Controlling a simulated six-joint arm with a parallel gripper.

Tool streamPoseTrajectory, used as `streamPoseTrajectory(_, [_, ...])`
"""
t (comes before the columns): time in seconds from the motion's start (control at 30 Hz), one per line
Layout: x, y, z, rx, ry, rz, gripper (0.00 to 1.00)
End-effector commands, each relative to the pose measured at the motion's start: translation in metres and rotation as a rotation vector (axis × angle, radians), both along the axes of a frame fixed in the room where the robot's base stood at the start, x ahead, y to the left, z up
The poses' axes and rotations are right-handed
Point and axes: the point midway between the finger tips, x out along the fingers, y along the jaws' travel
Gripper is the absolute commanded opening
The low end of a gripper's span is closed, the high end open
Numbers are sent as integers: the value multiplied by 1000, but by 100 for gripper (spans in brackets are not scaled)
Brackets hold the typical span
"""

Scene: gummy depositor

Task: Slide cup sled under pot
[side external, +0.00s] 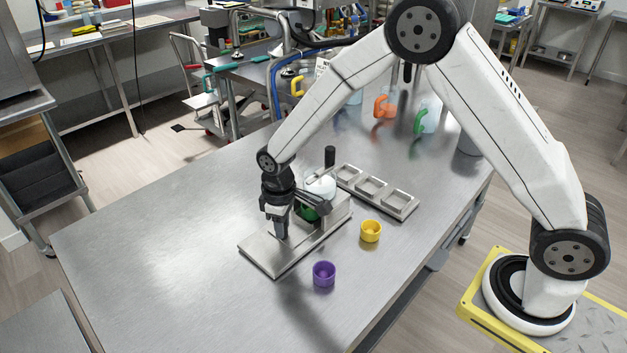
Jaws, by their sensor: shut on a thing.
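My gripper (281,230) points down over the left part of a flat metal base plate on the table. Its fingers are shut on what looks like an upright part of the cup sled (268,250); the grip itself is mostly hidden. The sled and the metal base are hard to tell apart here. The pale, rounded pot (322,184) stands just right of my gripper, above the base's right part, with an upright black handle (330,156) behind it. A green cup (309,212) shows low beside the pot, partly hidden by my gripper.
A yellow cup (371,232) and a purple cup (324,274) stand in front of the base. The table's left is clear.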

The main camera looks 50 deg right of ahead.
Motion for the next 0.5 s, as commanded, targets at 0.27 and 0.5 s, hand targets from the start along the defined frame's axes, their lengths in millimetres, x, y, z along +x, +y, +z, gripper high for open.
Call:
streamPoseTrajectory(0.27, [1, 1, 1, 0, -2, 1, 67])
streamPoseTrajectory(0.5, [0, 1, 0, 0, -1, 0, 67])
